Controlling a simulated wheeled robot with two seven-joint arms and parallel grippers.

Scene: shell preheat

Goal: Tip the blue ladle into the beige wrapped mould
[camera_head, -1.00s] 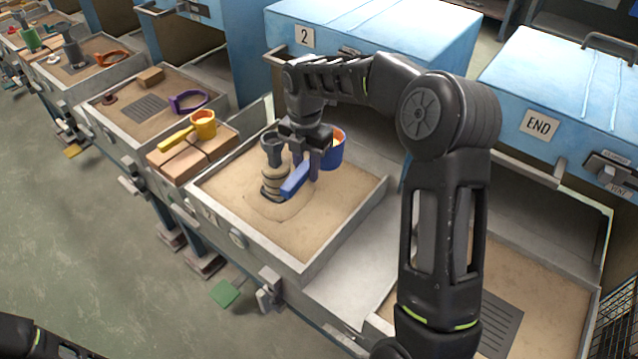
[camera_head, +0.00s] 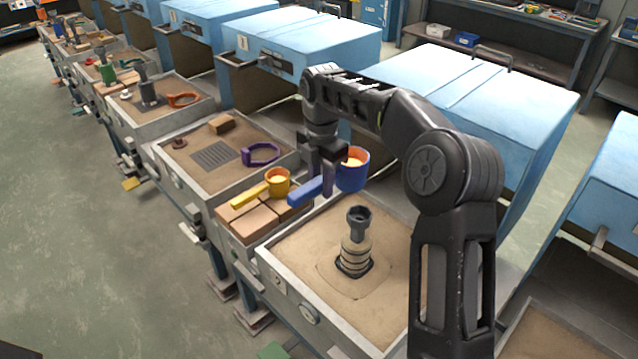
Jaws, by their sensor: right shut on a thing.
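My right gripper (camera_head: 324,178) is shut on the blue ladle (camera_head: 353,178) and holds it up in the air. The ladle's bowl is about level, with bright orange contents showing inside. Its blue handle points left. The beige wrapped mould (camera_head: 353,255) stands upright in the sand, with dark bands around it and a dark funnel cup (camera_head: 358,218) on top. In the picture, the ladle is above and slightly left of the cup, apart from it. My left gripper is out of view.
A yellow ladle (camera_head: 277,184) with orange contents rests on tan bricks (camera_head: 254,222) left of the mould's sand tray (camera_head: 292,291). A purple ring-shaped tool (camera_head: 262,154) lies in the tray beyond. Blue furnaces (camera_head: 300,45) line the back. My right arm hides part of the right side.

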